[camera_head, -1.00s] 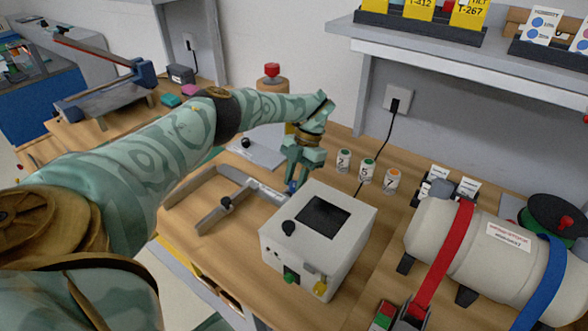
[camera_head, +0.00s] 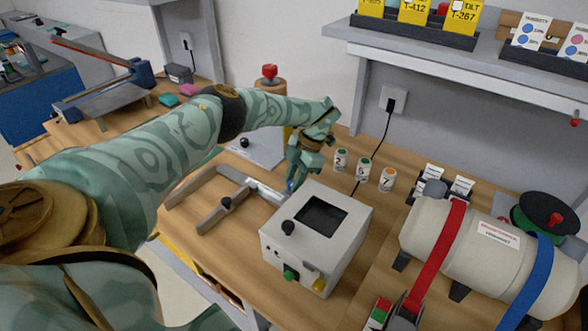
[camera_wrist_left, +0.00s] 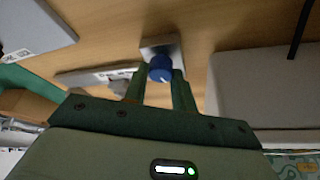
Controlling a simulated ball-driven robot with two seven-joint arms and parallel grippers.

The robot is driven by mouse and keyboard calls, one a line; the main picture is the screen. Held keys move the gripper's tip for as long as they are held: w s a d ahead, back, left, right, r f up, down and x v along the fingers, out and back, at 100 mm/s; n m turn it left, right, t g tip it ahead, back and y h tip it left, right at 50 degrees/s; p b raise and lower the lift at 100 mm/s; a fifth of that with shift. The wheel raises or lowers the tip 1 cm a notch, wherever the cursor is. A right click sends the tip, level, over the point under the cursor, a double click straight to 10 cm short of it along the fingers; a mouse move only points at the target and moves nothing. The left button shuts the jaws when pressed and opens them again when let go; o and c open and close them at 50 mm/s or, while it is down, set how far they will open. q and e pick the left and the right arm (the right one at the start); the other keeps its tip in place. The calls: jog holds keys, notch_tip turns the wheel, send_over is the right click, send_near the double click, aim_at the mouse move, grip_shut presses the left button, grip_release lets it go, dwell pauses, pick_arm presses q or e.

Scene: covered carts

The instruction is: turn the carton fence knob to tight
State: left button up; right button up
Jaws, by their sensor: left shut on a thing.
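The carton fence (camera_head: 228,200) is a grey angled rail on the wooden bench, left of the white box in the head view. Its blue knob (camera_wrist_left: 160,68) has a white mark and sits on a small grey plate in the left wrist view. In the head view only a bit of blue shows below the fingers. My left gripper (camera_head: 292,178) points down at the knob, and its two green fingers (camera_wrist_left: 158,80) are shut on the knob's sides. My right gripper is not in view.
A white box (camera_head: 310,245) with a dark top window stands close right of the gripper. Several numbered cups (camera_head: 362,169) stand behind it. A strapped cream tank (camera_head: 480,250) lies at the right. A red-topped post (camera_head: 269,73) stands behind the arm.

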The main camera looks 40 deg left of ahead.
pick_arm(q)
jog(key=o, duration=1)
jog(key=v, duration=0.7)
jog(key=shift+w+r, duration=0.15)
jog(key=shift+r, duration=0.05)
